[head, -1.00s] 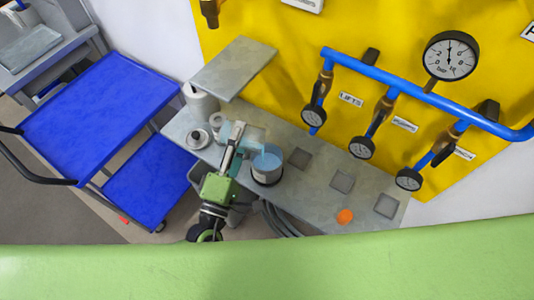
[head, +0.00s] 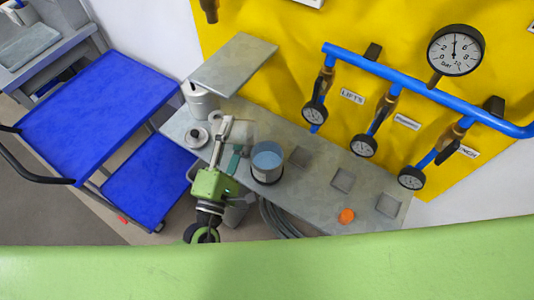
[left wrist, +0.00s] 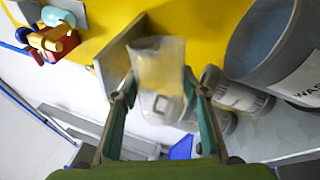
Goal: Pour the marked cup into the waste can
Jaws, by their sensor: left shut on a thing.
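My left gripper (head: 233,136) is shut on a clear, see-through cup (left wrist: 160,72), which sits between its fingers in the left wrist view. The gripper (left wrist: 163,105) holds it near the waste can, on its left in the head view. The cup is faint in the head view; its mark and any contents cannot be made out. The waste can (head: 267,175) is a grey cylinder with a bluish inside, standing on the grey bench. In the left wrist view the can (left wrist: 285,75) is large at upper right, partly cut off, with part of its label showing. My right gripper is not in view.
The bench (head: 315,195) carries square pads and an orange object (head: 346,216) right of the can. A raised grey plate (head: 235,62) is behind. A blue trolley (head: 95,110) stands left.

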